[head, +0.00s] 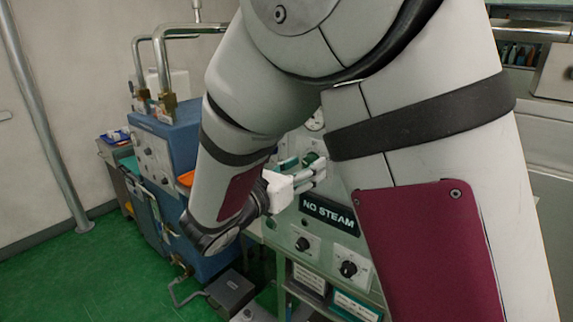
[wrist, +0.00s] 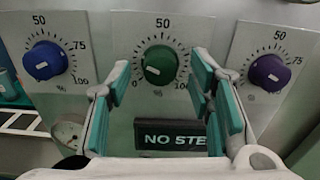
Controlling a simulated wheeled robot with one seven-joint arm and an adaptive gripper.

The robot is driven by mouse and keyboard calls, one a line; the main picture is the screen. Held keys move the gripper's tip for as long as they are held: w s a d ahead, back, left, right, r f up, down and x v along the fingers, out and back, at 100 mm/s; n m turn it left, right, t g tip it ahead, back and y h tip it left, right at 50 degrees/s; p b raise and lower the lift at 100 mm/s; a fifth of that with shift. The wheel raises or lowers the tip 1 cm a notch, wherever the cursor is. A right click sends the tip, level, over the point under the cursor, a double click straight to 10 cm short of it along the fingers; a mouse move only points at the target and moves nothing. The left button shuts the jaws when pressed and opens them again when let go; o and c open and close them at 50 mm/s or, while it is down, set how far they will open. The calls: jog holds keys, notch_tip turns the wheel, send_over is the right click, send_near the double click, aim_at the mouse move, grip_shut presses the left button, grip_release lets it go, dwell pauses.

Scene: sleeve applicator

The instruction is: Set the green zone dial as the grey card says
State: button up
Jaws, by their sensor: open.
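The green zone dial (wrist: 160,66) is on a pale panel plate in the upper middle of the wrist view, with a scale marked 0, 50 and 100. Its short white mark lies left of and below the knob's centre; I cannot read an exact value. My gripper (wrist: 161,76) is open, its teal-padded fingers left and right of the dial in the picture, and nothing is held. I cannot tell whether they touch the knob. In the head view my gripper (head: 300,178) is at the panel, partly behind my arm. I cannot make out the grey card.
A blue dial (wrist: 45,61) is to the left and a purple dial (wrist: 268,73) to the right. A black NO STEAM sign (wrist: 172,135) is below the green dial. Two black knobs (head: 302,243) (head: 349,268) are lower on the machine. A blue machine (head: 180,140) stands left.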

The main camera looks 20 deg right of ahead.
jog(key=shift+w+d, duration=0.2)
jog(key=shift+d, duration=0.05)
grip_shut()
jog(key=shift+m, duration=0.3)
